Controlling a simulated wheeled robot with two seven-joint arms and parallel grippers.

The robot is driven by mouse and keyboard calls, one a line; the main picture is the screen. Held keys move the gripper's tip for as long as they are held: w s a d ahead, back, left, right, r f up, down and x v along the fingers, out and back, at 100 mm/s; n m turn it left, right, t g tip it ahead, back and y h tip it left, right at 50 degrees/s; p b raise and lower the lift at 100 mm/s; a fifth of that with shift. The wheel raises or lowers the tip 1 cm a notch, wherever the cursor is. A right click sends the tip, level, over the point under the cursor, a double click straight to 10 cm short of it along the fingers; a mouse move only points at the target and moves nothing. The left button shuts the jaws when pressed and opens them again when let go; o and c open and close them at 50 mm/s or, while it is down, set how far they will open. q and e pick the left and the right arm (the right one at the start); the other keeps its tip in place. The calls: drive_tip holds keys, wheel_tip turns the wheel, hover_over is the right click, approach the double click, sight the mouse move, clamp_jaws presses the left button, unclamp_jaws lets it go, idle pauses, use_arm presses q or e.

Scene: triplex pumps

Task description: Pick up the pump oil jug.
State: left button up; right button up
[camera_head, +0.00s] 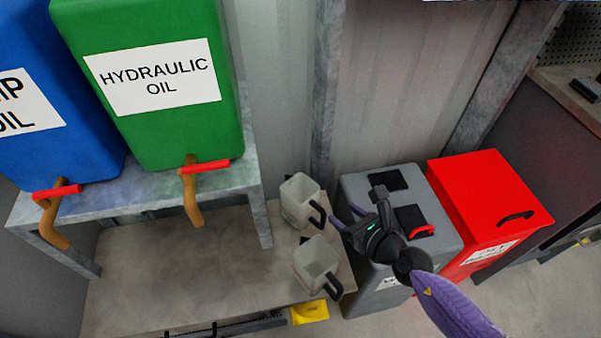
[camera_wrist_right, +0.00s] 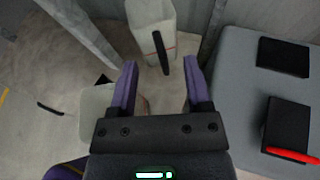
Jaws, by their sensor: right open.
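My right gripper is open and empty, just right of the farther jug's handle in the head view. In the right wrist view the farther jug (camera_wrist_right: 150,17) is ahead, its handle showing between the open fingers, apart from them. The nearer jug (camera_wrist_right: 97,112) is partly hidden behind the gripper. My left gripper is out of view.
A blue tank (camera_head: 75,150), its label partly cut off, and a green hydraulic oil tank (camera_head: 165,130) stand on a raised stand with taps. A grey bin (camera_head: 352,190) and a red bin (camera_head: 480,190) stand right of the shelf (camera_head: 190,255). A metal post rises behind the jugs.

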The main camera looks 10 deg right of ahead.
drive_tip(key=b, duration=0.9)
approach(325, 221)
drive_tip(key=w+f, duration=0.1)
drive_tip(key=w+a+f, duration=0.1)
drive_tip(key=f, duration=0.1)
drive_tip(key=shift+w+a, duration=0.1)
drive_tip(key=shift+w, duration=0.25)
drive_tip(key=shift+w+a+r, duration=0.15)
drive_tip(key=shift+w+a, duration=0.1)
drive_tip(key=shift+w, duration=0.35)
drive_tip(key=shift+w+a+r, duration=0.15)
drive_tip(key=shift+w+a, duration=0.1)
drive_tip(key=shift+w, duration=0.35)
drive_tip(key=b+x, duration=0.1)
drive_tip(key=x, duration=0.3)
drive_tip(key=shift+w+f+b, duration=0.15)
drive_tip(key=shift+b, duration=0.15)
drive_tip(key=shift+w+a, duration=0.15)
drive_tip(key=shift+w, duration=0.05)
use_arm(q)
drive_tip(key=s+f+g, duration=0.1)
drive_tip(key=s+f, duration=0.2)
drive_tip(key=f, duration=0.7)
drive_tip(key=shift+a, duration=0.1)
use_arm(e)
clamp_jaws()
